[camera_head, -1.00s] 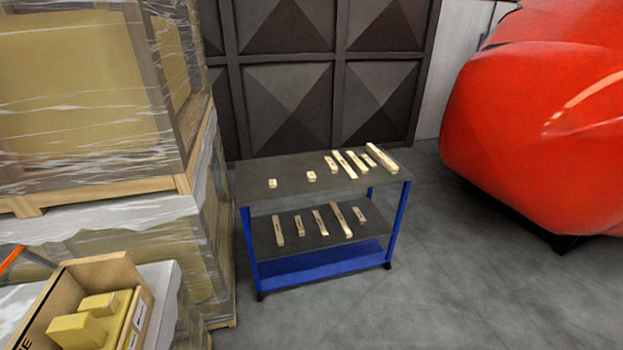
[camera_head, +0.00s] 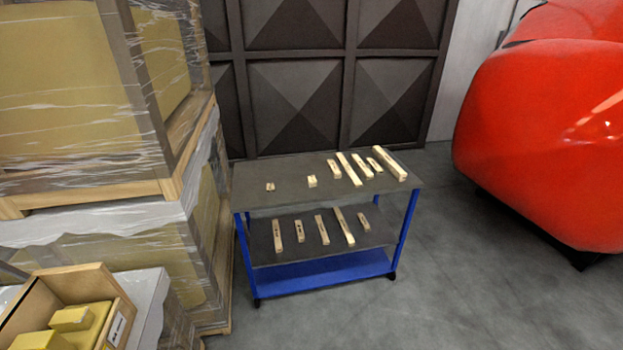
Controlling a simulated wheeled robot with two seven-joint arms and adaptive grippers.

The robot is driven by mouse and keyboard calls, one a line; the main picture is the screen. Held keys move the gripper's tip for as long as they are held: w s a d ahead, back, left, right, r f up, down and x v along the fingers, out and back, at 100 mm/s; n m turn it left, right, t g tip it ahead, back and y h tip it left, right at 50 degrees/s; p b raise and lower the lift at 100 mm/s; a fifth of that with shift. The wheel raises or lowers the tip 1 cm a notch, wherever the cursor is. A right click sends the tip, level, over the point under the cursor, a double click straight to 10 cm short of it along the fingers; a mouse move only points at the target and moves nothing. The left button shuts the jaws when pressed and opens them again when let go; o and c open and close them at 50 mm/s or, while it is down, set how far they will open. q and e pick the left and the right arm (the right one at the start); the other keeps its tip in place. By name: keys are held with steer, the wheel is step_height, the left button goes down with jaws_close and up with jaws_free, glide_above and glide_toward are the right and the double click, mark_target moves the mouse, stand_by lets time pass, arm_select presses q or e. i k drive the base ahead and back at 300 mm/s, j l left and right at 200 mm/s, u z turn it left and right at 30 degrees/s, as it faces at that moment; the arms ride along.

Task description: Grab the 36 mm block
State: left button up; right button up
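Several light wooden blocks of different lengths lie on a blue-framed cart with dark shelves. On the top shelf (camera_head: 290,187) are a small block (camera_head: 270,187) at the left, another small block (camera_head: 312,181) in the middle, and several longer blocks (camera_head: 349,169) toward the right, with a thick long one (camera_head: 390,163) at the far right. On the middle shelf (camera_head: 262,240) lies a row of several long blocks (camera_head: 322,229). Any size markings are too small to read, so I cannot tell which block is 36 mm. Neither of my grippers is in view.
Wrapped pallets (camera_head: 90,110) stand close to the cart's left side. An open box (camera_head: 95,290) with yellow blocks is at the lower left. A red nosecone (camera_head: 545,130) stands at the right. The grey floor (camera_head: 440,290) before and right of the cart is clear.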

mark_target(312, 180)
steer(key=i+l+u, duration=0.25)
steer(key=i+l, duration=0.55)
steer(key=l, duration=0.15)
